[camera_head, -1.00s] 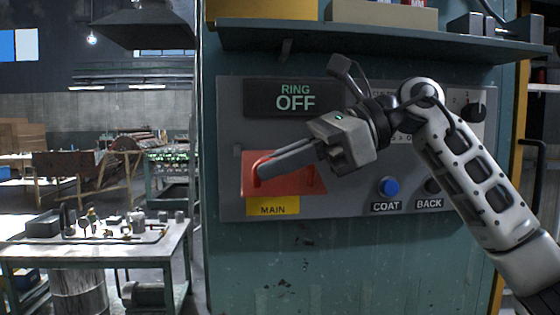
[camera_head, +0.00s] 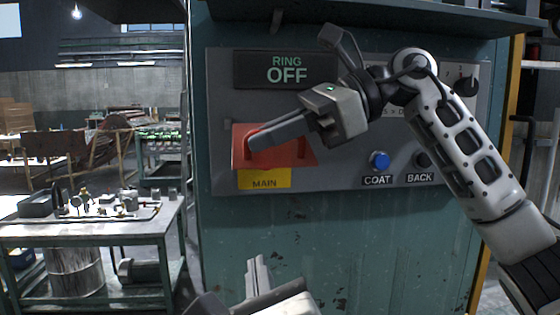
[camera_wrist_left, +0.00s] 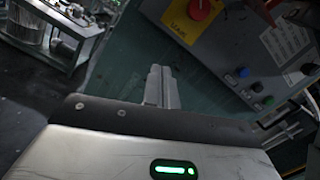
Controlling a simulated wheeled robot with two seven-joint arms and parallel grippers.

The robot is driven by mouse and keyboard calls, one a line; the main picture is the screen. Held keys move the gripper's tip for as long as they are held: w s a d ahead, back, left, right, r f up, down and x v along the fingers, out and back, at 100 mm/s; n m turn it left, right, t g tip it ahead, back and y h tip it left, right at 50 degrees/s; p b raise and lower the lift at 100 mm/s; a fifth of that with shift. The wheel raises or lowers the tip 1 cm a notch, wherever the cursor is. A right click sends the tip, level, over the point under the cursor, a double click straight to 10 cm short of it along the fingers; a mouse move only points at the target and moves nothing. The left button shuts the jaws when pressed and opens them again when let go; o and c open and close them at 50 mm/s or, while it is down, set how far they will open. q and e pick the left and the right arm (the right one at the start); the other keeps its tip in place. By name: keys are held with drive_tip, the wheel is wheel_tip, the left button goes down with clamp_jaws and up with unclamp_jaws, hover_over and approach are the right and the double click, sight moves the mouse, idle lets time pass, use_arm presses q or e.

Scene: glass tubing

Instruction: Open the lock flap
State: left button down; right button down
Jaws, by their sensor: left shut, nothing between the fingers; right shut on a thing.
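A red plate (camera_head: 290,153) sits on the grey control panel (camera_head: 222,105), above a yellow label (camera_head: 264,180) reading MAIN. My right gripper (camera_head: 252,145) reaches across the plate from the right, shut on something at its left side. The fingers mostly hide what they hold. My left gripper (camera_head: 257,264) is low in the head view, below the panel and apart from it, shut and empty. Its closed fingers show in the left wrist view (camera_wrist_left: 161,86). I cannot clearly make out a lock flap.
In the left wrist view, a red knob (camera_wrist_left: 199,9) on a yellow plate and a blue light (camera_wrist_left: 244,72) sit on a tilted panel. The head view shows a blue COAT button (camera_head: 379,160), an overhead shelf (camera_head: 400,18) and a cluttered table (camera_head: 90,229) at left.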

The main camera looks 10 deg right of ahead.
sight(280, 163)
use_arm(q)
drive_tip(key=s+d+r+m+t, duration=0.35)
drive_tip(key=s+r, duration=0.35)
drive_tip(key=r, duration=0.3)
use_arm(e)
drive_tip(key=shift+s+f, duration=0.15)
use_arm(q)
drive_tip(key=shift+m, duration=0.65)
drive_tip(key=x, duration=0.9)
drive_tip(key=shift+w+a+r, duration=0.2)
drive_tip(key=shift+w+a, duration=0.1)
